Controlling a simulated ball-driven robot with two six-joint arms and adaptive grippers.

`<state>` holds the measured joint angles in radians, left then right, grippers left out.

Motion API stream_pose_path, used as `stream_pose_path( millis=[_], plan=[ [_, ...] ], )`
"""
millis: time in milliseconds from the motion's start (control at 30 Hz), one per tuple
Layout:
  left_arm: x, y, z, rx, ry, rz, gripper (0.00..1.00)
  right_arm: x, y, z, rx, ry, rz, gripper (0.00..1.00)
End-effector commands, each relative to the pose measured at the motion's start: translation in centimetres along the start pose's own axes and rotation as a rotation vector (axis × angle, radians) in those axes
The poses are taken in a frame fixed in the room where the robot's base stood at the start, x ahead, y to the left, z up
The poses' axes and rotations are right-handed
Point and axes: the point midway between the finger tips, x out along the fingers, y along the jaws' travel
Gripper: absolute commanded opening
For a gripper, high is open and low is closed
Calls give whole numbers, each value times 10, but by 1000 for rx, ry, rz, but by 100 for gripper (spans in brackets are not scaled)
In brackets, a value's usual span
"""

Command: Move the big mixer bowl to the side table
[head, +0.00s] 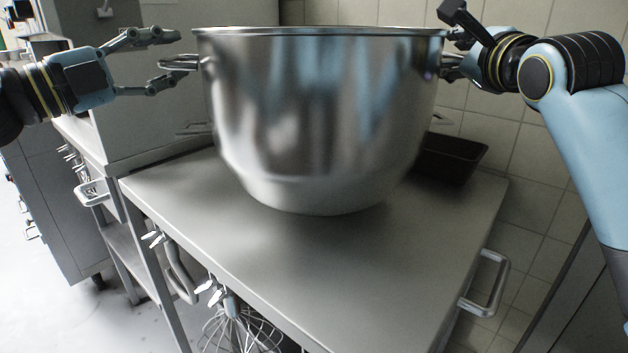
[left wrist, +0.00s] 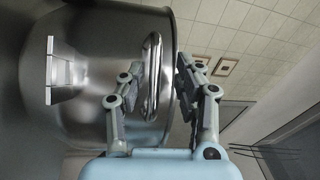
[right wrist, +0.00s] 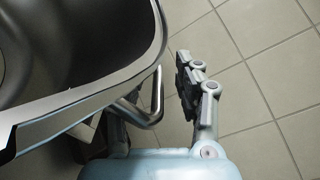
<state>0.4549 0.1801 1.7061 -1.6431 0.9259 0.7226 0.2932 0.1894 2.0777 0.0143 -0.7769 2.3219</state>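The big steel mixer bowl (head: 320,110) is upright and appears to stand on a steel table (head: 330,270). It has a loop handle on each side. My left gripper (head: 172,62) is open at the bowl's left handle (head: 183,63). In the left wrist view this handle (left wrist: 152,75) lies between the two spread fingers, apart from the right one. My right gripper (head: 455,42) is at the right handle (head: 447,68), partly hidden by the bowl. In the right wrist view, one finger is clear of the handle (right wrist: 148,105); the other is mostly hidden by the bowl. It looks open.
A dark tray (head: 452,158) lies on the table behind the bowl's right side. A rail handle (head: 487,285) sticks out at the table's right end. A whisk (head: 238,330) and other tools hang at the front. A tiled wall stands behind. The tabletop front is bare.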

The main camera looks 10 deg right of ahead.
Motion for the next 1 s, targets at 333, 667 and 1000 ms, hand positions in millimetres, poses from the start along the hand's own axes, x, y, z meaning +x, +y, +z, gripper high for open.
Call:
stream_pose_path(
  millis=[333,667,1000],
  plan=[
    [0,0,-1,0,2,-1,69,0,1,0,2,-1,1,33],
    [-15,1,0,1,0,2,69,0,1,0,3,-1,1,33],
    [-89,2,1,1,-1,8,69,0,1,0,3,-1,1,33]
  ],
)
